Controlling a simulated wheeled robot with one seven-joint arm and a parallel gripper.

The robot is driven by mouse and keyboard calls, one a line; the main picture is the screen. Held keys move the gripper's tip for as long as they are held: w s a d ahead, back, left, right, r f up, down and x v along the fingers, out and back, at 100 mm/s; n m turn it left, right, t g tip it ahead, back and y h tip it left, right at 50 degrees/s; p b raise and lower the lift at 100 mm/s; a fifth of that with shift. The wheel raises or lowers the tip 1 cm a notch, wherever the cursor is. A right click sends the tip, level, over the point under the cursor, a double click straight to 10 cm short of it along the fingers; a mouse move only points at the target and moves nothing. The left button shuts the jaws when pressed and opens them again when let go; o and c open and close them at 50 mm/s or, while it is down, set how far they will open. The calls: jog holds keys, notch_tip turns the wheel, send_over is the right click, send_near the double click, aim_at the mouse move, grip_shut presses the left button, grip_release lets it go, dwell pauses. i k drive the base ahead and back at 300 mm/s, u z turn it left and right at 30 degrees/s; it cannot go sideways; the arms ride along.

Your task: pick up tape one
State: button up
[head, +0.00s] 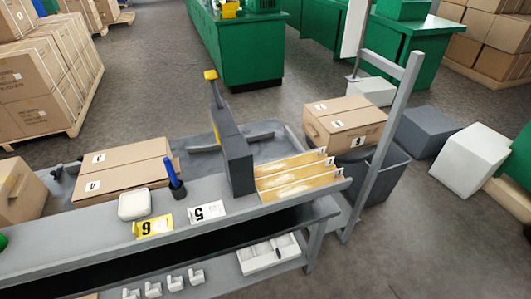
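I cannot tell for sure which thing is tape one. Three long tan strips (300,177) lie side by side at the right end of the grey bench (100,232), each with a small white tag at its right end. The tags are too small to read. My gripper is not in view.
A dark grey upright machine (234,155) with a yellow top stands left of the strips. A slanted grey post (382,150) rises at the right.

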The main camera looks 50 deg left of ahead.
aim_at(264, 170)
jog(key=u, duration=0.55)
jog(key=i, duration=0.8)
jog(key=u, duration=0.9)
jog(key=i, duration=0.4)
jog(key=u, duration=0.25)
